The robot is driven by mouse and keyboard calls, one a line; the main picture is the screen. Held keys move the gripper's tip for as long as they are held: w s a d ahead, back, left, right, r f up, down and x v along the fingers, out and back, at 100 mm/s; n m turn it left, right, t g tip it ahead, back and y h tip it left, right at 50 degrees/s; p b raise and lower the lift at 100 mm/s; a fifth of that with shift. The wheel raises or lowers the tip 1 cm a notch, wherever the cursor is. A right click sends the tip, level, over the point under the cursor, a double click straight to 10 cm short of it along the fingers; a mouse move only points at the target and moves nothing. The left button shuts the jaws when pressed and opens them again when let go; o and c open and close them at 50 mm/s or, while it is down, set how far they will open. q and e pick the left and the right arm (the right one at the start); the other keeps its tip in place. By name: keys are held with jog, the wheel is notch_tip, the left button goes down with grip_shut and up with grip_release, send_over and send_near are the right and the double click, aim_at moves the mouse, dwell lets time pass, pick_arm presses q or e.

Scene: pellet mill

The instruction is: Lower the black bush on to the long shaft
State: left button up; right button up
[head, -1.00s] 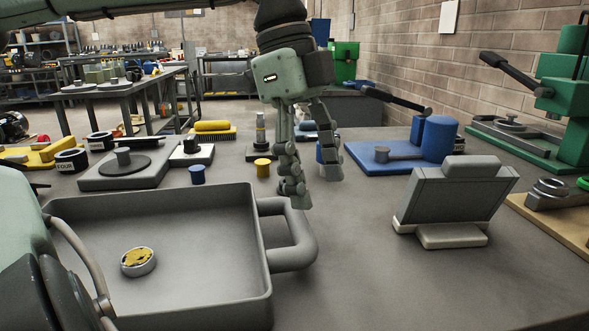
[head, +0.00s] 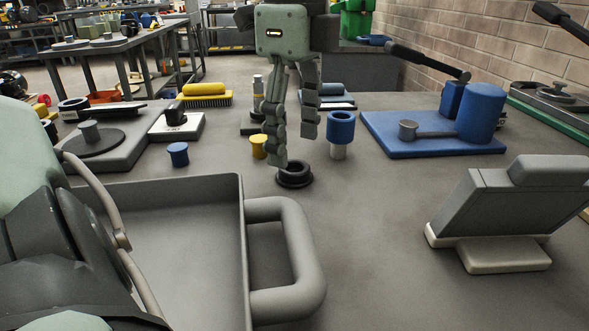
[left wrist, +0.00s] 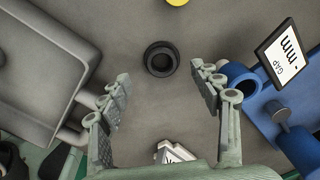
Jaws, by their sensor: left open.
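A black bush (head: 295,174), a flanged ring with an open bore, lies flat on the bench. It also shows in the left wrist view (left wrist: 161,59), ahead of the fingertips and apart from them. My left gripper (head: 294,150) is open and empty, its fingers pointing down just behind and above the bush in the head view. An upright metal shaft (head: 258,84) on a dark base stands behind the fingers, partly hidden; I cannot tell surely that it is the long shaft. My right gripper is not in view.
A blue bush (head: 341,127) sits on a pale post right of the fingers. A yellow bush (head: 258,147) and another blue one (head: 178,154) stand left. A grey tray (head: 243,240) fills the front left; a tilted grey stand (head: 490,205) is at right. Bench between them is clear.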

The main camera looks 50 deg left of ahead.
pick_arm(q)
notch_tip(320, 180, down, 4)
jog(key=shift+w+a, duration=0.1)
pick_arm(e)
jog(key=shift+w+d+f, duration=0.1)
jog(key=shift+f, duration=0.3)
pick_arm(q)
jog(key=shift+c, duration=0.8)
jog(key=c, duration=1.2)
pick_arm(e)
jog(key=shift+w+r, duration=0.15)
